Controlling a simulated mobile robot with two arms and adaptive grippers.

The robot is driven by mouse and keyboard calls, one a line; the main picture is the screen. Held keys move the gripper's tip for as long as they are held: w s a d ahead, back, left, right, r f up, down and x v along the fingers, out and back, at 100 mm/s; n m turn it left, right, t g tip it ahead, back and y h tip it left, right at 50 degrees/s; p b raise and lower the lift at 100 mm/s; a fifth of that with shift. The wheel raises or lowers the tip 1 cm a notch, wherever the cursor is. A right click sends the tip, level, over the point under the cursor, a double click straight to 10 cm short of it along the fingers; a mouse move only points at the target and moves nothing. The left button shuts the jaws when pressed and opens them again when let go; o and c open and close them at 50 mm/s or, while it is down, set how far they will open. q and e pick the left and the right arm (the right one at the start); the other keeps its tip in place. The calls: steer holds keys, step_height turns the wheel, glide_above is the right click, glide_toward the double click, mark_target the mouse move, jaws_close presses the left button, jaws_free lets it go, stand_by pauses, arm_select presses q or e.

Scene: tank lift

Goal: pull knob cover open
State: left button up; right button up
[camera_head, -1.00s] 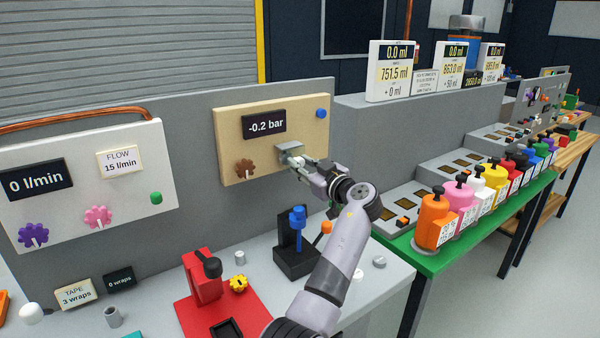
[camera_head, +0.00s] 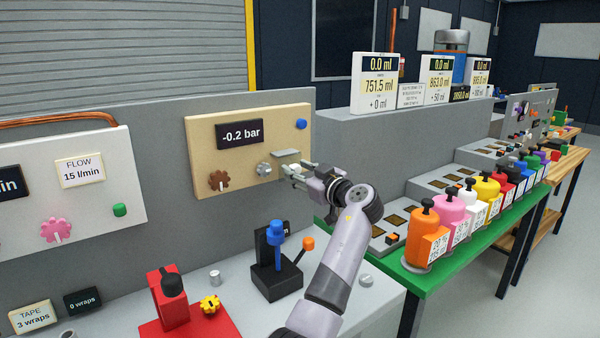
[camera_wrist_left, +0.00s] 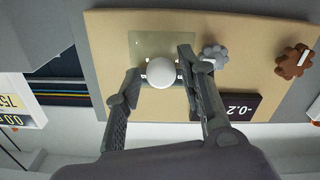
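The knob cover (camera_head: 286,155) is a grey plate on the beige panel (camera_head: 205,140), right of a bare grey round knob (camera_head: 264,170). In the left wrist view the cover (camera_wrist_left: 148,44) is pale green-grey, with a white ball handle (camera_wrist_left: 161,72) in front of it. The grey knob (camera_wrist_left: 215,55) is beside it, uncovered. My left gripper (camera_head: 287,173) is at the panel's lower right. In the wrist view its fingers (camera_wrist_left: 160,80) stand apart on either side of the ball, with a small gap at the left finger. My right gripper is not in view.
A brown knob (camera_head: 219,180), a "-0.2 bar" display (camera_head: 239,134) and a blue button (camera_head: 301,124) are on the panel. Below stands a black block with a blue lever (camera_head: 277,245). A green table (camera_head: 425,285) with coloured bottles is at right.

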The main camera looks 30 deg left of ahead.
arm_select(q)
steer(key=shift+o, duration=0.5)
steer(key=shift+d+f, duration=0.1)
steer(key=v, duration=1.1)
steer(key=shift+s+d, duration=0.2)
steer(key=shift+d, duration=0.15)
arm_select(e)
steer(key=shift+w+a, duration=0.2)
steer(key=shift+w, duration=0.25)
